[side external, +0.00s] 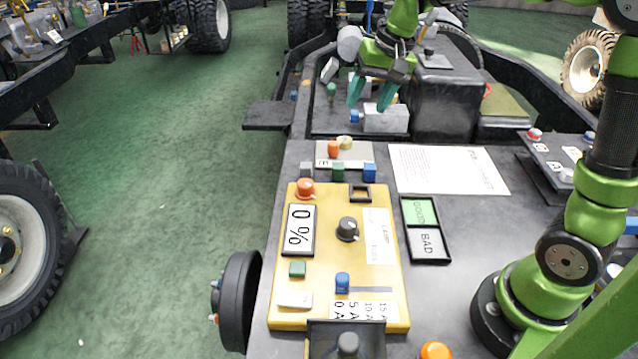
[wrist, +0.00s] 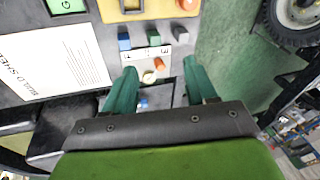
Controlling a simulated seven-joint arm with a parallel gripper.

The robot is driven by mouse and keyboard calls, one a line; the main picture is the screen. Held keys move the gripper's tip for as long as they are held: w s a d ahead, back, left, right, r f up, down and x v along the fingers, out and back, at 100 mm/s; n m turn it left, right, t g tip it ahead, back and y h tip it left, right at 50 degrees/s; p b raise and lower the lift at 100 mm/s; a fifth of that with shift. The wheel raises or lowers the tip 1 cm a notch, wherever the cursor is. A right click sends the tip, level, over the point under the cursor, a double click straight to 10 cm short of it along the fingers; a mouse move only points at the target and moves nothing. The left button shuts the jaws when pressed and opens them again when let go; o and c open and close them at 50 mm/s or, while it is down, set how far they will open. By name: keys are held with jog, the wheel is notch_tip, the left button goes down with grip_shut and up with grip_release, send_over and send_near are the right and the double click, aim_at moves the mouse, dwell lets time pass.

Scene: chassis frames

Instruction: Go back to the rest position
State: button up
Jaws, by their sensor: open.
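My gripper (side external: 374,93) is open, with two teal fingers pointing down. In the side external view it hangs above the far part of the chassis, over a grey block with a blue knob (side external: 355,116). In the wrist view, nothing is held between the fingers (wrist: 163,90). A small panel with an orange knob (wrist: 159,63) and a cream knob (wrist: 149,77) shows beyond the fingertips. Whether the fingers touch anything below is not clear, but they look raised.
A yellow panel (side external: 375,290) with a "0 %" display (side external: 298,229) lies nearer on the chassis. A white sheet (side external: 448,169) and GOOD/BAD plates (side external: 429,247) lie beside it. A large dark box (side external: 442,95) stands right of the gripper. Green floor (side external: 160,180) is open at left.

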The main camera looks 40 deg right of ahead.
jog(key=s+a+n+t, duration=0.1)
jog(key=s+a+t, duration=0.1)
jog(key=s, duration=0.7)
jog(key=s+a+r+n+t, duration=0.1)
jog(key=s+a+n+t, duration=0.1)
jog(key=s+a, duration=0.3)
jog(key=shift+s+y, duration=0.4)
jog(key=shift+s, duration=1.6)
